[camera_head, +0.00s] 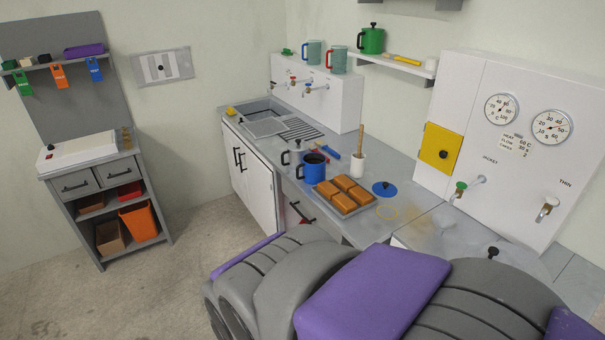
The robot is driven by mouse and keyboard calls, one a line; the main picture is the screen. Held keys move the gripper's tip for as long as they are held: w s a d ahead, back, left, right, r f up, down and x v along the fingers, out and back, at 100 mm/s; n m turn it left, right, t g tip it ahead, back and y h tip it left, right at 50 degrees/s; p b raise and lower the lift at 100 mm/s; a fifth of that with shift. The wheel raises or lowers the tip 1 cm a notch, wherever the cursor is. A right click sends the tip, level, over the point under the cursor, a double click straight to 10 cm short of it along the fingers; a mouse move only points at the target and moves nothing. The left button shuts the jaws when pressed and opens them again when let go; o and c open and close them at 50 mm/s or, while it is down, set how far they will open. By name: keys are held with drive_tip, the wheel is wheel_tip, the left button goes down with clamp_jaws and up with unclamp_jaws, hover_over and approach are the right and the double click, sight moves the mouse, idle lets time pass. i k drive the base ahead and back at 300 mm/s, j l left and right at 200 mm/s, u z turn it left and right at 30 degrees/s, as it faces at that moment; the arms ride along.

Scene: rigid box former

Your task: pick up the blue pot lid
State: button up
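The blue pot lid (378,189) is a small round blue disc with a dark knob on top. It lies flat on the grey counter (385,165), to the right of the tray of brown blocks. Nothing covers it in this view. A blue pot (313,171) with a dark handle stands open farther left on the counter. My own grey and purple body parts fill the bottom of the picture, but no gripper fingers can be made out.
Brown blocks (344,192) sit just left of the lid. A white gauge panel (510,130) with taps rises at right.

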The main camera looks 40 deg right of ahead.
sight(381, 189)
drive_tip(key=i+z, duration=0.25)
drive_tip(key=i, duration=0.25)
drive_tip(key=i+j+z, duration=0.2)
drive_tip(key=i, duration=0.25)
drive_tip(key=i+j+z, duration=0.25)
drive_tip(key=i, duration=0.25)
drive_tip(key=i+l+z, duration=0.1)
drive_tip(key=z, duration=0.4)
drive_tip(key=i+z, duration=0.25)
drive_tip(key=z, duration=0.2)
drive_tip(key=i+z, duration=0.2)
drive_tip(key=z, duration=0.3)
drive_tip(key=i+j+z, duration=0.15)
drive_tip(key=z, duration=0.3)
drive_tip(key=i+z, duration=0.2)
drive_tip(key=z, duration=0.2)
drive_tip(key=i+j+z, duration=0.1)
drive_tip(key=z, duration=0.25)
drive_tip(key=i+j+z, duration=0.2)
drive_tip(key=z, duration=0.2)
drive_tip(key=i, duration=0.1)
